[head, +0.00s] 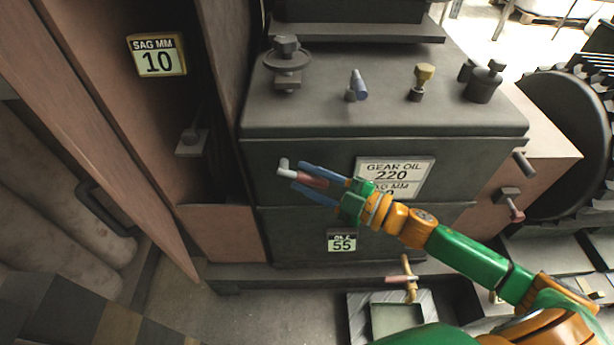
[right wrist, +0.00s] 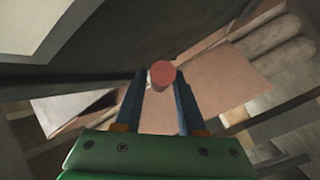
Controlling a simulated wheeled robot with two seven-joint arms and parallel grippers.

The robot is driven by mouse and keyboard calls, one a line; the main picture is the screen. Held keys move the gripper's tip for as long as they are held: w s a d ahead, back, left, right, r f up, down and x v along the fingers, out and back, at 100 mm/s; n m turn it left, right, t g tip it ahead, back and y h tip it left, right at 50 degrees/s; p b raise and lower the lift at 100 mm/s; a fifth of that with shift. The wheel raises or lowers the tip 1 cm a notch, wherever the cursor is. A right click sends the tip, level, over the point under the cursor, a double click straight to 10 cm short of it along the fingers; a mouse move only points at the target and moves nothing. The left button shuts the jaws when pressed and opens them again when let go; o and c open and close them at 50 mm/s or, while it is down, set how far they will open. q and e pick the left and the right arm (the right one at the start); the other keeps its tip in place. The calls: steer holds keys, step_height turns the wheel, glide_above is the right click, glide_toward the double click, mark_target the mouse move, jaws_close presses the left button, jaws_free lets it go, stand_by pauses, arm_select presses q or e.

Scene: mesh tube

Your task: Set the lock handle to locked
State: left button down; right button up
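A handle with a red grip (head: 312,180) and a pale grey bent end (head: 284,166) sits at the front of the dark grey housing. I take it to be the lock handle; no lock marking is readable beside it. My right gripper (head: 298,178) has its blue fingers apart, one above and one below the red grip. In the right wrist view, the round red end (right wrist: 162,74) shows between the fingertips of my right gripper (right wrist: 161,76), with a gap at the left finger. The fingers partly hide the grip. My left gripper is not in view.
Labels "GEAR OIL 220" (head: 394,174) and "55" (head: 342,242) are on the housing. A tap with a red handle (head: 400,280) is below, over a tray (head: 360,325). A brown panel (head: 115,130) stands left. A red-tipped fitting (head: 516,214) sticks out at right.

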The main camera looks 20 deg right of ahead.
steer(key=shift+w+a, duration=0.15)
jaws_close()
stand_by(1.4)
